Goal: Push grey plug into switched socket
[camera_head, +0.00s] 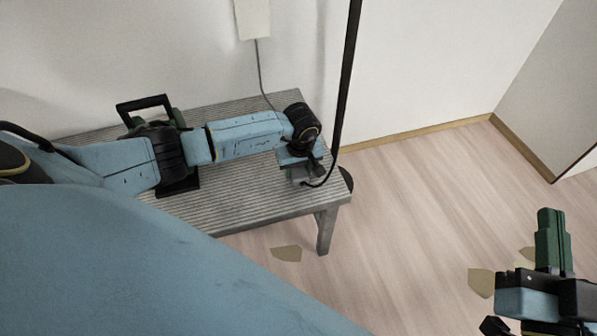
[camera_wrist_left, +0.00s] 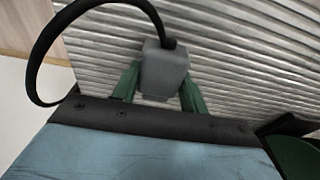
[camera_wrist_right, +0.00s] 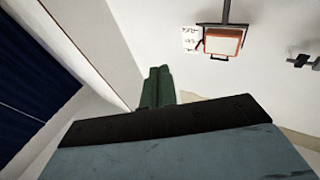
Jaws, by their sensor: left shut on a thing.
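The grey plug (camera_wrist_left: 163,70) is between the green fingers of my left gripper (camera_wrist_left: 160,88) in the left wrist view, with a black cable curling from it. The gripper is shut on it over the ribbed bench top. In the head view my left gripper (camera_head: 303,178) is at the bench's right end, and the plug is mostly hidden there. I cannot tell whether the plug touches the bench. My right gripper (camera_head: 552,240) is shut and empty over the floor at right; its fingers also meet in the right wrist view (camera_wrist_right: 158,87). I cannot identify the switched socket for certain.
The grey ribbed bench (camera_head: 235,200) stands against the wall. A black and green device with a handle (camera_head: 145,103) sits behind my left arm. A pale panel (camera_head: 253,18) hangs on the wall with a cord. The black cable (camera_head: 346,85) rises past the bench. Paper scraps (camera_head: 286,254) lie on the floor.

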